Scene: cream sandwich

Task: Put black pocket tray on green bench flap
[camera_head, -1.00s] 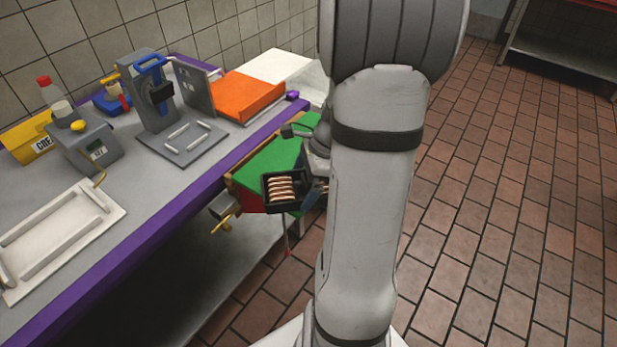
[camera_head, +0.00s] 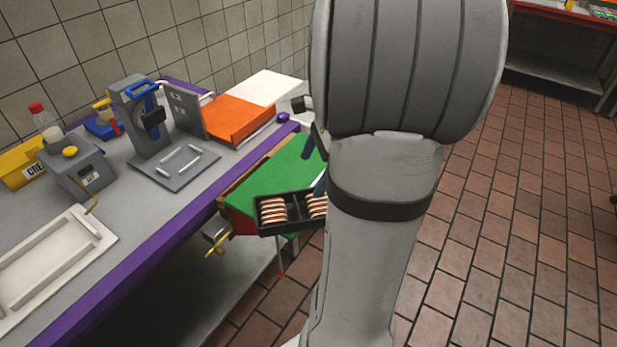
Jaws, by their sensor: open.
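The black pocket tray (camera_head: 289,228) lies at the front edge of the green bench flap (camera_head: 269,183), with brown and cream sandwich pieces in its pockets. Its right end is hidden behind my arm. I cannot tell if the whole tray rests on the flap or part of it overhangs. My gripper (camera_head: 315,170) is mostly hidden behind my arm, just above the flap and beside the tray's right part. Its jaws are open, and the tray seems free of them.
A grey bench with a purple edge (camera_head: 172,224) runs along the left. It carries a white frame tray (camera_head: 104,236), a grey press (camera_head: 143,118), a grey dispenser (camera_head: 78,172) and an orange box (camera_head: 237,118). Brown tiled floor (camera_head: 480,220) is clear on the right.

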